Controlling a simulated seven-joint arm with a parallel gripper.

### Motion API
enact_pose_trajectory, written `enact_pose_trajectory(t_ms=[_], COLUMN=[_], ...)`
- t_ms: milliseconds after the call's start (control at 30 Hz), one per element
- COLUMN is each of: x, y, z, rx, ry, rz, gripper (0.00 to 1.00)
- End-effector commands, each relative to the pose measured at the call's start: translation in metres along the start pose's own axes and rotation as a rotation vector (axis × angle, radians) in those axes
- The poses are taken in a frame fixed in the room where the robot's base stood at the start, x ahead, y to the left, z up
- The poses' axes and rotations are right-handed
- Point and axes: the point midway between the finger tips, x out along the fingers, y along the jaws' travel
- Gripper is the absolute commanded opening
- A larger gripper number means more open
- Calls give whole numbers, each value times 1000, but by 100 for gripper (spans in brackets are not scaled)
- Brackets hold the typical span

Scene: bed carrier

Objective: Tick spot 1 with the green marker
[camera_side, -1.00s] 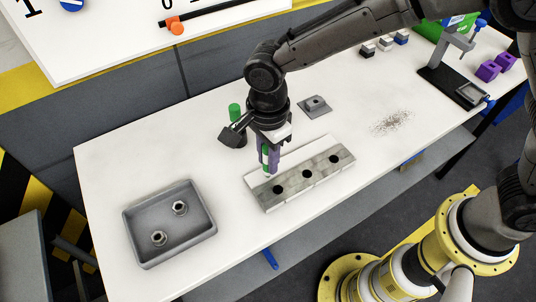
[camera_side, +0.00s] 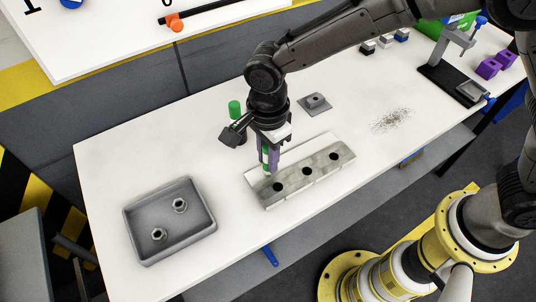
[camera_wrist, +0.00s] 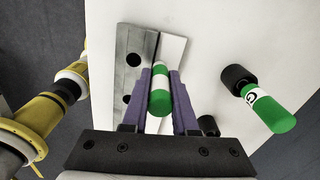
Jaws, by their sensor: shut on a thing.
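My gripper (camera_side: 268,158) has purple fingers and is shut on the green marker (camera_wrist: 160,98). The marker points down between the fingers at the left end of the bed carrier (camera_side: 320,165), a grey bar with several dark holes and a pale strip along its back edge. I cannot tell whether the tip touches. No tick mark or spot number is legible. Fingers and marker hide part of the bar.
A second green cylinder (camera_side: 235,108) with a white label stands in a black holder behind my gripper. A grey tray (camera_side: 128,225) with two nuts is at the left. Dark debris (camera_side: 391,121) lies to the right.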

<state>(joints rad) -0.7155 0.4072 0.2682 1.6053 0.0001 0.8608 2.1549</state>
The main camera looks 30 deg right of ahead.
Motion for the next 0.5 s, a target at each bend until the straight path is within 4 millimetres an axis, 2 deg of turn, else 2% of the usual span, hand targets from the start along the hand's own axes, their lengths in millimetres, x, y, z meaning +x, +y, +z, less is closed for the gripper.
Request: enact_pose_trajectory(t_ms=[500], x=[1], y=[-17], z=[-3], rx=[1], ry=[1], rz=[1], gripper=[0])
